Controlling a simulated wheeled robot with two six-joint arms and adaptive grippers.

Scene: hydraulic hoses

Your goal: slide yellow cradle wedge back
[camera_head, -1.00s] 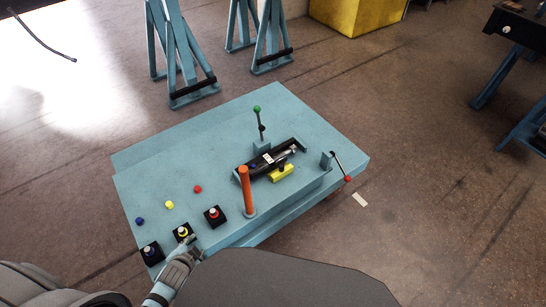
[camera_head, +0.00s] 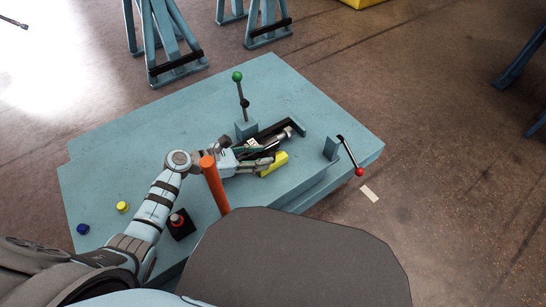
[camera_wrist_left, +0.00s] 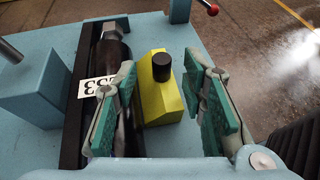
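The yellow cradle wedge (camera_head: 275,163) sits on the blue bench beside the black cylinder (camera_head: 270,143). In the left wrist view the wedge (camera_wrist_left: 157,101) has a black knob (camera_wrist_left: 162,67) on top. My left gripper (camera_head: 264,158) is at the wedge, its arm reaching in behind the orange post. In the left wrist view the gripper (camera_wrist_left: 161,92) is open, its green-padded fingers on either side of the wedge. My right gripper is not in view.
The orange post (camera_head: 214,186) stands close to my left forearm. A green-knobbed lever (camera_head: 241,95) rises behind the cylinder, and a red-knobbed lever (camera_head: 351,156) stands at the right edge. A red button (camera_head: 178,222) is near my arm. The bench's far side (camera_head: 165,125) is clear.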

